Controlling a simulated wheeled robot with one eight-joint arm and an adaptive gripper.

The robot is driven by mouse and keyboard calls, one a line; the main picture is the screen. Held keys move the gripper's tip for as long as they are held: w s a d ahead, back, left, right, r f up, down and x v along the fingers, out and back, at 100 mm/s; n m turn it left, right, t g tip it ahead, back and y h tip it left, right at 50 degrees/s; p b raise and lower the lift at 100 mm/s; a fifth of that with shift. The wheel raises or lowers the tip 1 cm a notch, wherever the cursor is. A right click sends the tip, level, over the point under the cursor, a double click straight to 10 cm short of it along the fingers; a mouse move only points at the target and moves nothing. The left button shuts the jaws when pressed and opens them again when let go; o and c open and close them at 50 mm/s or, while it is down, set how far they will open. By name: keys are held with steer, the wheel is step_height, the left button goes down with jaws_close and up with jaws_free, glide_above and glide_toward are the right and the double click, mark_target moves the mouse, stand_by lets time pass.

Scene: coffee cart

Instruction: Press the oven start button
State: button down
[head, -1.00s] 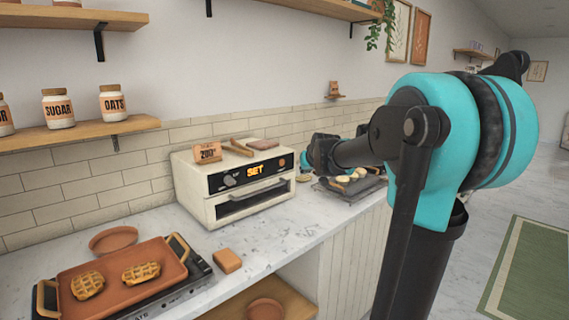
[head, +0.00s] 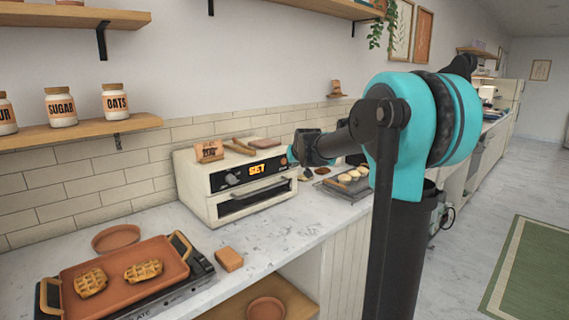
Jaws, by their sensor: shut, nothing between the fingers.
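The oven (head: 215,195) is a small cream toaster oven with a black front panel, standing on the marble counter. Its orange display (head: 257,170) reads "SET", with a knob to its left. The right end of the panel, where a round button sat in the earlier view, is now close to my gripper. My gripper (head: 293,155) is shut and empty, with its tip at the right end of the panel. I cannot tell whether it touches the button, which the gripper hides or nearly hides.
A terracotta tray (head: 100,268) with two waffles sits on a hot plate at the front left. A small brown block (head: 229,259) lies before the oven. A dark tray with round pastries (head: 347,178) is right of the oven. A sign (head: 208,151) stands on the oven.

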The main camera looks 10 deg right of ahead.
mark_target(286, 165)
steer(key=shift+w+a, duration=0.4)
steer(key=shift+w, duration=0.15)
steer(key=shift+w+a, duration=0.1)
steer(key=shift+w, duration=0.05)
stand_by(1.0)
steer(key=shift+w+a, duration=0.15)
steer(key=shift+w, duration=0.05)
steer(key=shift+w+a, duration=0.25)
steer(key=shift+w, duration=0.05)
stand_by(0.9)
steer(key=shift+s+d, duration=0.5)
steer(key=shift+s, duration=0.15)
stand_by(0.3)
steer(key=s+d, duration=0.1)
steer(key=s, duration=0.1)
steer(key=s+d, duration=0.2)
stand_by(0.5)
